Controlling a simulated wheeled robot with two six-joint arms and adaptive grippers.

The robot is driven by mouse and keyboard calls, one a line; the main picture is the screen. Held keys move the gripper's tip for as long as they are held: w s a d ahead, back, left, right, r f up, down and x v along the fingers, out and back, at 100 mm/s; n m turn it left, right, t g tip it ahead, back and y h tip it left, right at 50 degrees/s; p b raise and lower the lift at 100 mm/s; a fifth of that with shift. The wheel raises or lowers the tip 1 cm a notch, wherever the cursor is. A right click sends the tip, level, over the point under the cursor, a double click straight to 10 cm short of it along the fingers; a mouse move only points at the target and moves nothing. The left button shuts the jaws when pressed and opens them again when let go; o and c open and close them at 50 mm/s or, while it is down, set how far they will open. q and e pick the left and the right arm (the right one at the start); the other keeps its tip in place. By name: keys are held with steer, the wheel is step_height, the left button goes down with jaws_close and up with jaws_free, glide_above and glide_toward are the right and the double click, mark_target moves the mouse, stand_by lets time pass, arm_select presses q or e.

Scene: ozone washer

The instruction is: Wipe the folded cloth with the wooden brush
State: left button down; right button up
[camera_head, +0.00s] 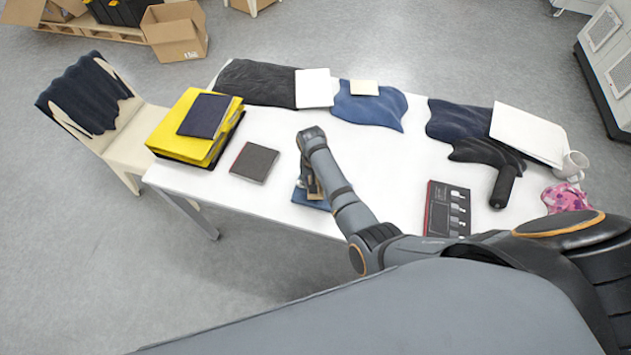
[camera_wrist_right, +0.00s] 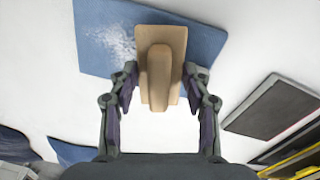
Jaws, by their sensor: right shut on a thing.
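The folded blue cloth (camera_head: 308,201) lies on the white table near its front edge, mostly hidden by my right arm in the head view. In the right wrist view the cloth (camera_wrist_right: 105,45) shows a whitish speckled patch left of the brush. The wooden brush (camera_wrist_right: 160,52) has a flat tan block and a raised handle, and overlaps the cloth. My right gripper (camera_wrist_right: 160,80) is shut on the brush handle, one finger on each side. Whether the brush touches the cloth is hard to tell. My left gripper is not in view.
A dark book (camera_head: 254,163) lies left of the cloth, with a yellow stack (camera_head: 190,140) beyond it. A dark boxed set (camera_head: 447,209) and a black brush-like item (camera_head: 503,187) lie to the right. Dark and blue cloths (camera_head: 370,108) line the back edge.

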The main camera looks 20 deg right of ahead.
steer(key=shift+f+b, duration=0.35)
steer(key=shift+f, duration=0.2)
